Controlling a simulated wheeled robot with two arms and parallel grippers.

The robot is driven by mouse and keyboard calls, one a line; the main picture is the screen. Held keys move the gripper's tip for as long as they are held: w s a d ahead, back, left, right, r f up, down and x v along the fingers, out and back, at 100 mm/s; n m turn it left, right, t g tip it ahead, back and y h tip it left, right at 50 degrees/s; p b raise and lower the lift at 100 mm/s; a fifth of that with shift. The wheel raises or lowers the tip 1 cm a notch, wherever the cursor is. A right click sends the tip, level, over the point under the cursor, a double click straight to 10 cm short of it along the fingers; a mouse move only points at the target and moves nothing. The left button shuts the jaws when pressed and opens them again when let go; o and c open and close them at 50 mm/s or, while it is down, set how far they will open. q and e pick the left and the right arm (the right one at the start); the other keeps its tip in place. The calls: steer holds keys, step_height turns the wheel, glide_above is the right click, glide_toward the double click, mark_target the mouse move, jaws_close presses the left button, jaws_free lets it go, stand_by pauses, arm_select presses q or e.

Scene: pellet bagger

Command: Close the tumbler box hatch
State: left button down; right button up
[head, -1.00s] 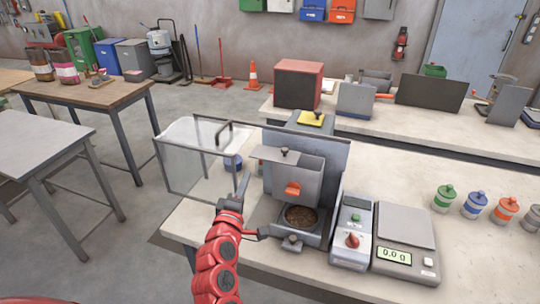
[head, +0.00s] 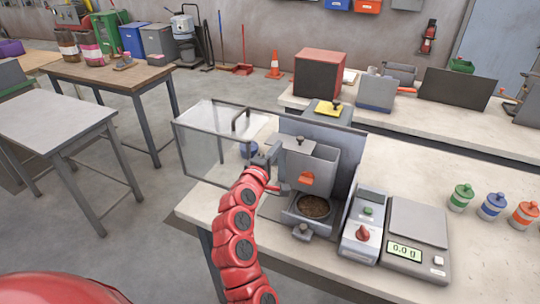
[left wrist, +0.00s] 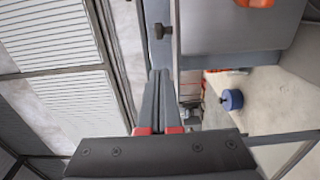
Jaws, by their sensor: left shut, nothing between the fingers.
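The tumbler box (head: 345,165) is a grey machine on the near bench, with an orange tab (head: 306,178) on its front and a small knob (head: 299,141) on top. A clear panelled hatch (head: 200,150) with a dark handle (head: 240,120) stands swung out open to its left. My left gripper (head: 272,153) is shut and empty, between the hatch and the grey housing, by the housing's upper left edge. In the left wrist view the shut fingers (left wrist: 158,75) lie close beside a grey panel edge; contact is unclear. My right gripper is out of view.
A control unit (head: 364,228) and a scale reading 0.0 g (head: 418,222) stand to the right. Several capped jars line the bench further right. A blue jar (left wrist: 232,100) sits behind the hatch. A round cup of brown pellets (head: 313,206) is low in the machine.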

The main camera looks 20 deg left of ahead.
arm_select(q)
steer(key=w+d+p, duration=0.1)
steer(key=w+d, duration=0.2)
steer(key=shift+w+p, duration=0.15)
steer(key=shift+p, duration=0.25)
steer(key=d+p, duration=0.3)
steer(key=d, duration=0.4)
steer(key=shift+d+r, duration=0.1)
steer(key=shift+d, duration=0.55)
